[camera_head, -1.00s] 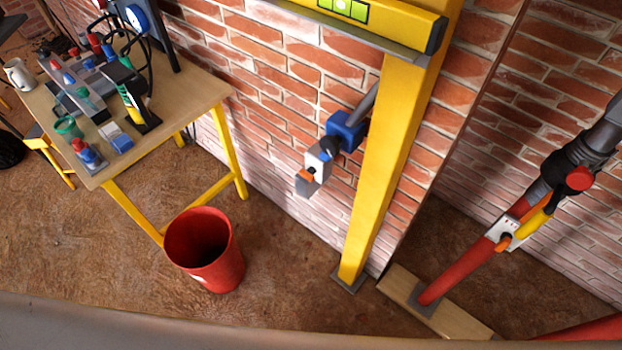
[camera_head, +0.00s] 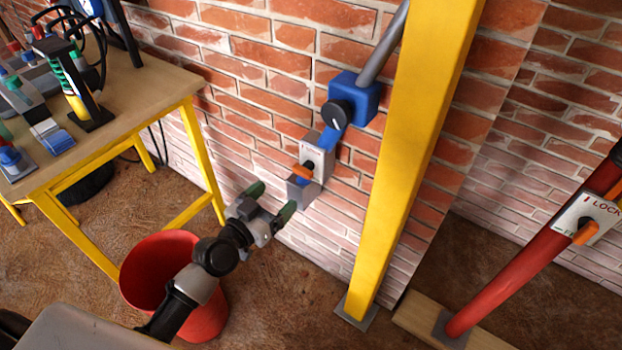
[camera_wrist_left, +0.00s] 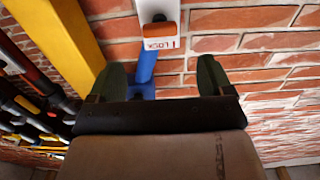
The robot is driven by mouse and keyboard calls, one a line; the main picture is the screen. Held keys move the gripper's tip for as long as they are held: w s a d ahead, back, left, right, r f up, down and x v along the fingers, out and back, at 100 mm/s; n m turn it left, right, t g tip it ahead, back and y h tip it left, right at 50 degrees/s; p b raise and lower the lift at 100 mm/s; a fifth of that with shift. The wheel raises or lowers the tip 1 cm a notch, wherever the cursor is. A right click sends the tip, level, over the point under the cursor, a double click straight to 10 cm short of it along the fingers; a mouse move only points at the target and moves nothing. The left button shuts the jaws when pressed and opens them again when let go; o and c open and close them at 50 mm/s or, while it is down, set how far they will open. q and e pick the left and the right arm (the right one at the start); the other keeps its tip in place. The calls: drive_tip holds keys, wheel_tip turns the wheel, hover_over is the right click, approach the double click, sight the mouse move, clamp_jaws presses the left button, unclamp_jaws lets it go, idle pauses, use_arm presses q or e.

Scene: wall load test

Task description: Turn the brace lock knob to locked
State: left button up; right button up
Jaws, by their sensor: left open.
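An orange lock knob (camera_head: 303,172) sits on a white plate (camera_head: 318,158) on the blue and grey brace at the brick wall. In the left wrist view the orange knob (camera_wrist_left: 160,28) and the plate with upside-down lettering (camera_wrist_left: 165,43) show ahead, near the top edge. My left gripper (camera_head: 272,200) is open and empty, below and left of the knob, apart from it. Its two dark green fingers also show in the left wrist view (camera_wrist_left: 163,80), spread wide with the blue tube (camera_wrist_left: 145,68) visible between them. My right gripper is not in view.
A yellow post (camera_head: 408,150) stands right of the brace. A second orange knob (camera_head: 586,233) with a LOCK label is on a red prop (camera_head: 520,278) at the right. A red bin (camera_head: 140,275) stands below my left arm. A cluttered workbench (camera_head: 150,88) is at the left.

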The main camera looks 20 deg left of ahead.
sight(300, 173)
use_arm(q)
drive_tip(key=x, duration=0.9)
drive_tip(key=shift+w, duration=0.2)
drive_tip(key=shift+w+d, duration=0.25)
drive_tip(key=shift+w, duration=0.3)
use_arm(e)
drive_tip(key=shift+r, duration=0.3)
use_arm(q)
drive_tip(key=c, duration=0.9)
